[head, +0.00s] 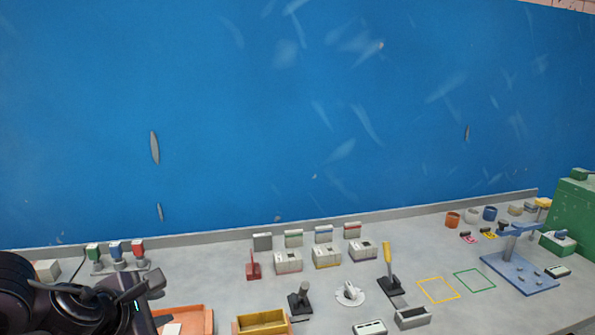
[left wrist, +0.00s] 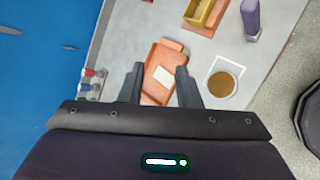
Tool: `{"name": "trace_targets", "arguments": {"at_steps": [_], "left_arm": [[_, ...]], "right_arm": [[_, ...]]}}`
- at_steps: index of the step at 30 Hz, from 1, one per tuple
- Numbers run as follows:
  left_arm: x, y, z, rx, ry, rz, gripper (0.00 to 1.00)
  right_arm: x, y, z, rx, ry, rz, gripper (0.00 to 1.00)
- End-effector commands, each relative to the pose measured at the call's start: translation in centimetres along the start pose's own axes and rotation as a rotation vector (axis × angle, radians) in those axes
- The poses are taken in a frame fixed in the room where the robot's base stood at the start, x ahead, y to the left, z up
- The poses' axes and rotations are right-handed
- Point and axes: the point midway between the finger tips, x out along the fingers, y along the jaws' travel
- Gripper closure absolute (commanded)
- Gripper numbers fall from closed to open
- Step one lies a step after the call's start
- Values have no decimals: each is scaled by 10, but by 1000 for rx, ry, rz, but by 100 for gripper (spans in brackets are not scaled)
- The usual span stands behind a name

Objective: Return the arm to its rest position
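My left arm shows at the lower left of the head view, with its black gripper (head: 142,300) in front of the left end of the grey bench (head: 220,275). In the left wrist view, the two fingers of my left gripper (left wrist: 159,68) are spread apart with nothing held between them. They are above an orange tray (left wrist: 158,52) holding a white card (left wrist: 162,86). The same orange tray (head: 195,318) shows beside the gripper in the head view. My right gripper is in neither view.
Red, blue and green push buttons (head: 116,250) stand close behind the left gripper. A yellow bin (head: 262,322), levers (head: 388,270) and switch boxes (head: 326,256) fill the bench middle. A blue fixture (head: 518,272) and green machine (head: 575,215) stand at right. A blue wall (head: 260,120) rises behind.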

Motion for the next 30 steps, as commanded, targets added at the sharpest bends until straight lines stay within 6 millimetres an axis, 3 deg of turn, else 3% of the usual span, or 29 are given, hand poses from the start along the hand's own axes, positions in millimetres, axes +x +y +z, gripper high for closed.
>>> {"name": "trace_targets", "arguments": {"at_steps": [5,8,12,14,17,21,25,26,30], "left_arm": [[19,-38,40,-293,-118,-31,70],[27,-61,64,-557,-187,-60,70],[34,-94,92,-1126,-254,-124,70],[35,-104,96,-1412,-253,-144,70],[38,-119,86,-1907,-203,-149,70],[42,-146,46,-2598,-48,-50,70],[40,-174,3,-3078,115,145,70],[39,-181,-6,3099,-146,-194,70],[32,-214,-42,2707,-236,-373,70]], "right_arm": [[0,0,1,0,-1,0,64],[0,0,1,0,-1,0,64],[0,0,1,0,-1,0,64],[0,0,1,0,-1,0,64],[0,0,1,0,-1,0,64],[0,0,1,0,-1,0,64],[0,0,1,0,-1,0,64],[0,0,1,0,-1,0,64],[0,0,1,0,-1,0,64]]}}
